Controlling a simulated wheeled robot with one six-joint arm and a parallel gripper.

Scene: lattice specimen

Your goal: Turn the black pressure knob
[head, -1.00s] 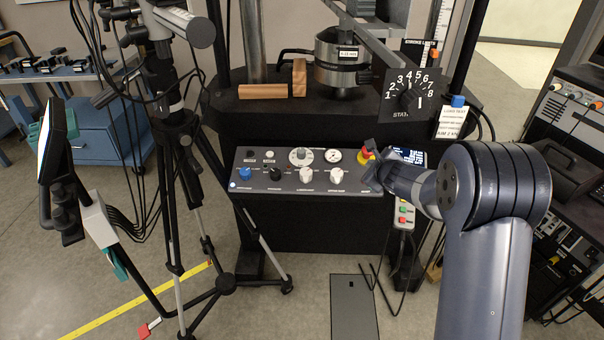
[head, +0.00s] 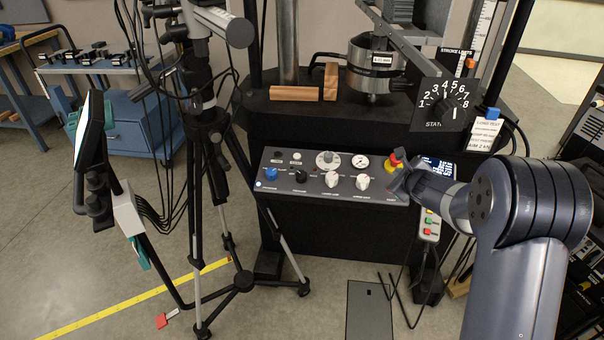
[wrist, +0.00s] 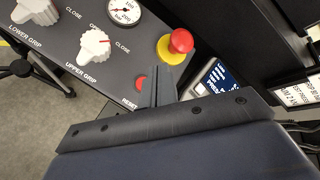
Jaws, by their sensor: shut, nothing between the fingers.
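The black knob (head: 301,176) sits on the lower row of the grey sloped control panel (head: 330,190), between a blue knob (head: 270,174) and a white knob (head: 331,179). Its printed label is too small to read. It is outside the wrist view. My gripper (head: 399,184) is at the panel's right end, well to the right of the black knob. In the wrist view the gripper's fingers (wrist: 162,86) are together and empty, beside the red mushroom button (wrist: 180,41) and the RESET label. I cannot tell if they touch the panel.
The wrist view shows two white grip knobs (wrist: 94,45) and a gauge (wrist: 124,10). A pendant box (head: 430,226) hangs at right. Floor in front is partly clear.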

